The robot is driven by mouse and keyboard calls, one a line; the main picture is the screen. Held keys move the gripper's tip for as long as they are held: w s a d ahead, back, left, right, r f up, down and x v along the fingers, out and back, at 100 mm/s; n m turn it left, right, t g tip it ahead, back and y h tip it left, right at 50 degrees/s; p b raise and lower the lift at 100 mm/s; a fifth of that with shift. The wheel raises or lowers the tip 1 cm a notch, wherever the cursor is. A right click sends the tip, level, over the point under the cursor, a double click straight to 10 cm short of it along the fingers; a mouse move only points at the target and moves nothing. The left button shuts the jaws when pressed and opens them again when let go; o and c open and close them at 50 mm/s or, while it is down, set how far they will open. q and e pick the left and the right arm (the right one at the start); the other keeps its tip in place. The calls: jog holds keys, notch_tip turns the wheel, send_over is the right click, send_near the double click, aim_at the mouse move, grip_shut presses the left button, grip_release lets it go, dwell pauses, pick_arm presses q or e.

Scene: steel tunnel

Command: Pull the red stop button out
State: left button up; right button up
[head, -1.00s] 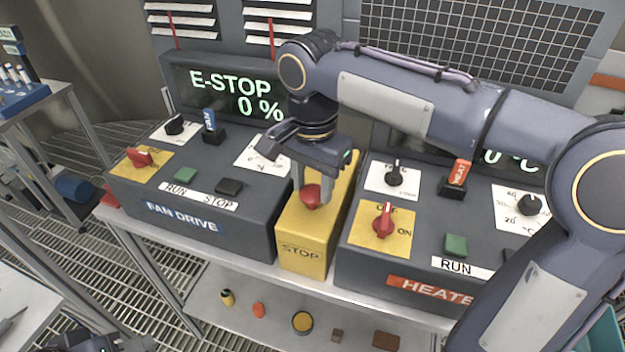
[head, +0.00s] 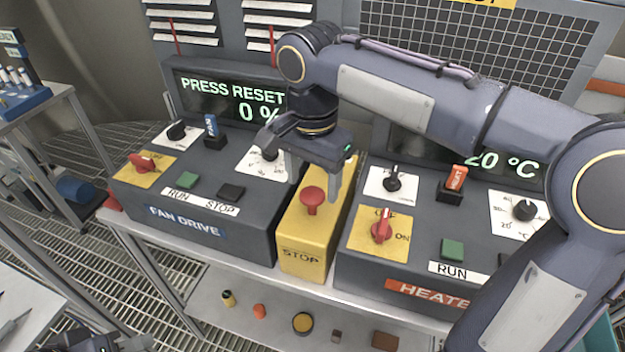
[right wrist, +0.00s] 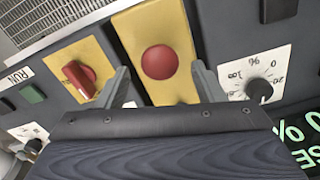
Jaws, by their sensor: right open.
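The red stop button (head: 312,198) is a mushroom head on a short stem, standing raised from the yellow box (head: 303,231) marked STOP. In the right wrist view the button (right wrist: 159,62) shows from above, between the two fingers. My right gripper (head: 312,182) is open, with its fingers apart on either side of the button and behind it, not touching it as far as I can see. It also shows in the right wrist view (right wrist: 160,78). The display (head: 230,97) above the fan drive panel reads PRESS RESET and 0 %. At the bottom left, part of my left arm shows; its fingers cannot be made out.
The fan drive panel (head: 185,226) stands left of the yellow box and the heater panel (head: 420,289) right of it, both close, with knobs and switches. Several small items lie on the lower shelf (head: 270,318). Shelving (head: 45,108) stands at far left.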

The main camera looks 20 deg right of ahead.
aim_at(312, 193)
notch_tip(312, 193, up, 7)
jog(key=shift+p, duration=0.35)
jog(key=shift+f, duration=0.15)
